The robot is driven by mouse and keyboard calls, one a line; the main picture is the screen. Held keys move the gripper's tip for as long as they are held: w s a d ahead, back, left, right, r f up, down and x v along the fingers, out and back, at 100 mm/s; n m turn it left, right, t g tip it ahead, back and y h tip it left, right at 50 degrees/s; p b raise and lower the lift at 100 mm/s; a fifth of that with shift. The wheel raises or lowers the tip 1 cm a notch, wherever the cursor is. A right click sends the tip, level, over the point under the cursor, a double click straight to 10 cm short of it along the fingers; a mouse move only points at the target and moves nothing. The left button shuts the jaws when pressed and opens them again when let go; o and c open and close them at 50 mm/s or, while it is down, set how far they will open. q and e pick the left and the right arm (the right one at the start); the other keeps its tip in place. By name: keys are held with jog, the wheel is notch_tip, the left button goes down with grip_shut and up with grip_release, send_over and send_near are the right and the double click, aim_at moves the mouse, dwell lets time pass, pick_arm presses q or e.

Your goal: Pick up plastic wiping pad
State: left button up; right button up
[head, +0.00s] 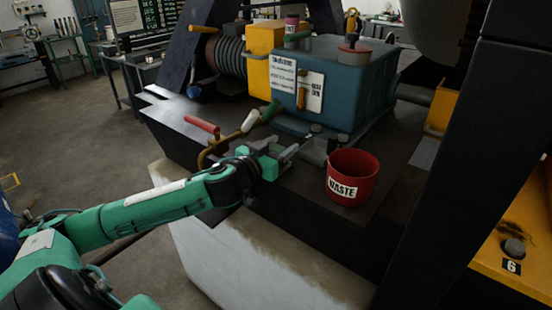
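I cannot make out a plastic wiping pad for certain; it may be hidden behind my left gripper or too small to tell. My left gripper (290,153) is over the dark machine ledge (235,220), just left of the red bin marked WASTE (352,178). Its fingers point right and away from me, towards small dark grey parts near the bin. The gap between the fingers is too small and dark to read. My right gripper is out of view.
A blue machine housing (338,85) with labels stands behind the ledge. A curved yellow pipe (211,150), a red handle (202,125) and a white-and-green handle (250,121) lie close behind my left gripper. A dark upright beam (455,150) blocks the right side.

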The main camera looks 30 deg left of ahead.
pick_arm(q)
jog(key=shift+c, duration=0.7)
jog(key=shift+r, duration=0.1)
